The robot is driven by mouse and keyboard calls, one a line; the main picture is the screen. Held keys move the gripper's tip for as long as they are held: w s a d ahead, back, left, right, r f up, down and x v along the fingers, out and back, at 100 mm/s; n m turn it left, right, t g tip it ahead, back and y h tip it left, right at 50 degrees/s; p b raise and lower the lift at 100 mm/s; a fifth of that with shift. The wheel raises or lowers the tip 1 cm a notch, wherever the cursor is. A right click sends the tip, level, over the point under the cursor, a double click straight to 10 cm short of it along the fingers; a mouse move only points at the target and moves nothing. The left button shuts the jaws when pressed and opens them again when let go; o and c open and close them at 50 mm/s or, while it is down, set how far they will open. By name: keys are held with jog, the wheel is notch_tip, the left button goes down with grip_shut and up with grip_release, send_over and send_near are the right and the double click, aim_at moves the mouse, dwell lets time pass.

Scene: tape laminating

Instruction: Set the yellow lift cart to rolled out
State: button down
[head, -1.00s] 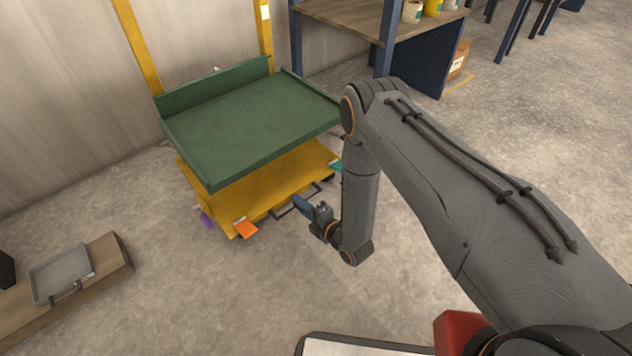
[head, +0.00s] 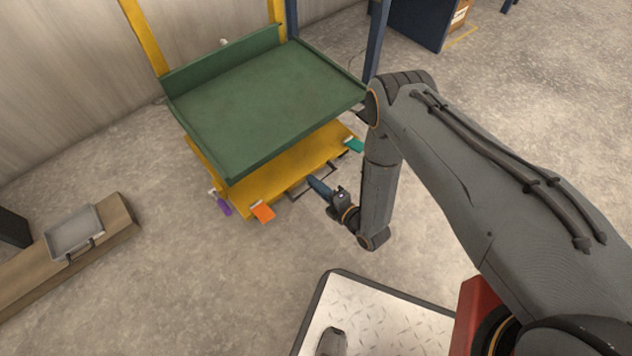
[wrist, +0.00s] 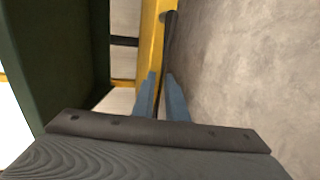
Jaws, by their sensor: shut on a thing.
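The yellow lift cart (head: 284,172) stands on the floor left of centre in the head view, with a green tray top (head: 270,105) above its yellow base. A dark handle bar (head: 312,181) runs along the base's near side, and it also shows in the wrist view (wrist: 171,40). My gripper (head: 316,185) reaches the bar from the near right. In the wrist view its blue fingers (wrist: 160,97) sit on either side of the bar and are shut on it. The fingers partly hide the bar.
An orange tab (head: 262,212), a purple tab (head: 222,204) and a teal tab (head: 354,146) stick out low on the cart. A wooden bench (head: 110,232) with a grey tray (head: 74,232) is at left. Bare floor lies between bench and cart.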

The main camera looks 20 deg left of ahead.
jog(key=c, duration=1.8)
grip_release()
jog(key=shift+d, duration=0.35)
jog(key=shift+o, duration=0.2)
jog(key=shift+a, duration=0.15)
jog(key=shift+s, duration=0.15)
jog(key=p+v, duration=0.2)
jog(key=v, duration=0.5)
jog(key=shift+d+p, duration=0.35)
jog(key=shift+p, duration=0.05)
jog(key=shift+s, duration=0.1)
